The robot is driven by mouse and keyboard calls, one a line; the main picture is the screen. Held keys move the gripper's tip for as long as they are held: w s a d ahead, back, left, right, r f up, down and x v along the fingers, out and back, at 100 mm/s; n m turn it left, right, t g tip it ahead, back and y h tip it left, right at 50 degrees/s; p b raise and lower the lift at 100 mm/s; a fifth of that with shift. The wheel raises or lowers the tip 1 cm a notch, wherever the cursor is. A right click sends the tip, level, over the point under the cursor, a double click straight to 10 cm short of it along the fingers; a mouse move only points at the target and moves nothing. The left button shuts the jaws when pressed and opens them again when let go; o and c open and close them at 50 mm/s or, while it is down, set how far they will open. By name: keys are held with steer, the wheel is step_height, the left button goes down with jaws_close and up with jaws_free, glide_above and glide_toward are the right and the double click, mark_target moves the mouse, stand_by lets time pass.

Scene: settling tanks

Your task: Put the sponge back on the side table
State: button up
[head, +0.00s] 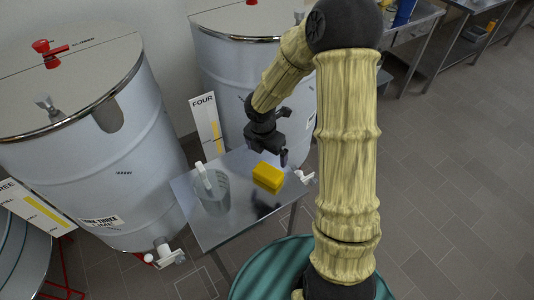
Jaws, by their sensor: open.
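The yellow sponge (268,177) rests on a small metal side table (238,231), toward its right side. My gripper (284,160) is open and just above and behind the sponge, close to its upper right. The picture does not clearly show whether a fingertip touches the sponge. Part of the table's far right side is hidden behind my arm and gripper.
A clear jug (211,191) with a white handle stands on the table, left of the sponge. Large white tanks (85,130) stand left and behind, with a tap (166,253) low down. Metal benches (460,40) stand far right. Open tiled floor (450,190) lies right.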

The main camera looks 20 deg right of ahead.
stand_by(0.4)
steer(key=s+r+m+t, duration=0.1)
steer(key=s+r+m, duration=0.4)
steer(key=m, duration=0.8)
steer(key=s+d+r+m+y, duration=0.1)
steer(key=s+r+m, duration=0.5)
steer(key=m, duration=0.7)
steer(key=shift+s+r+t, duration=0.15)
steer(key=shift+s+t, duration=0.25)
steer(key=shift+s, duration=0.8)
